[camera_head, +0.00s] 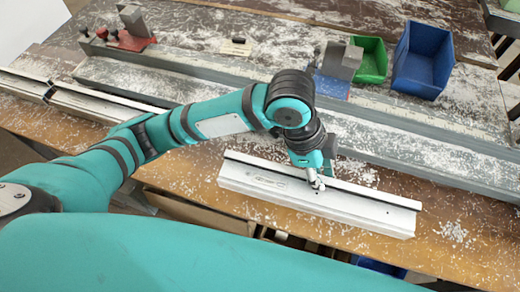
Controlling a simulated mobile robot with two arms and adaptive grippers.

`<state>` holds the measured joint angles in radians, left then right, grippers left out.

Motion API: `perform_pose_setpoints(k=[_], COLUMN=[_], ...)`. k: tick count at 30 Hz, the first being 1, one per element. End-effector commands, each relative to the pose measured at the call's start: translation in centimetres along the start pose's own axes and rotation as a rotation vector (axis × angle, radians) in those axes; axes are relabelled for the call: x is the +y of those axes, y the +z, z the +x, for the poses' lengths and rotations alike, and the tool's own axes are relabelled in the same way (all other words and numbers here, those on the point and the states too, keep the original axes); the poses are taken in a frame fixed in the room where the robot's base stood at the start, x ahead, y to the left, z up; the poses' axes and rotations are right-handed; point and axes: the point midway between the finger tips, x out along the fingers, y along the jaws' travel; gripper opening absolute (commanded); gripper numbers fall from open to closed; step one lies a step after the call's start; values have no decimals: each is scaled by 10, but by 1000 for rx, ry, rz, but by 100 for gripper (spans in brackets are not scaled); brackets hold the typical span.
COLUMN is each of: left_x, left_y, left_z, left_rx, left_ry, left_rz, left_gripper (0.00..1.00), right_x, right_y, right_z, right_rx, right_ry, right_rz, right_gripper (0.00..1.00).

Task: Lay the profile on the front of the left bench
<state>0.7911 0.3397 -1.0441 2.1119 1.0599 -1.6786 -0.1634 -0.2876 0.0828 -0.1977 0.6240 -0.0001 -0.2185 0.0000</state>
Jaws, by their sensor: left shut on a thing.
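The profile (375,212) is a long white bar with a dark slot along its top. It lies slightly slanted over the brown wooden front strip of the bench (460,260). My left gripper (317,184) comes down on it from above near its middle and is shut on it. The fingertips are small and partly hidden against the profile. I cannot tell whether the profile rests on the wood or hangs just above it. My right gripper is not in view.
A long grey rail (400,165) runs behind the profile. A blue bin (423,60) and a green bin (371,62) stand at the back. A red clamp block (128,40) is at the upper left. Another pale rail (90,104) lies at the left. White chips litter the bench.

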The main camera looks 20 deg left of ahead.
Motion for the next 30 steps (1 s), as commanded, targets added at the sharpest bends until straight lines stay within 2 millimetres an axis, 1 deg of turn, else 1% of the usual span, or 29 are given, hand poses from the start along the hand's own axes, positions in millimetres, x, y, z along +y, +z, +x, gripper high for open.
perform_pose_setpoints(k=[2,5,9,14,18,21,24,28,30], left_x=[-3,-7,-16,-26,-34,-38,-41,-42,-42], left_y=[7,25,55,90,118,132,142,146,148], left_z=[-4,-10,-20,-31,-39,-44,-46,-46,-42], left_rx=[1,-1,-2,-2,-1,1,1,3,4], left_ry=[-2,-3,-3,-3,-2,-3,-2,-2,-1], left_rz=[-4,-6,-6,-7,-6,-4,-1,-1,0], left_gripper=[0,0,0,0,0,0,0,0,0], right_x=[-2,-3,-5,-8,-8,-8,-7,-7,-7], right_y=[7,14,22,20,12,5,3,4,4], right_z=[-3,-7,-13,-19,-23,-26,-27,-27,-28], right_rx=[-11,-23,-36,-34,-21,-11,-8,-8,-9], right_ry=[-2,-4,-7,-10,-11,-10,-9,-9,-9], right_rz=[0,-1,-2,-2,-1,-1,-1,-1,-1], right_gripper=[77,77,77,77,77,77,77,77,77])
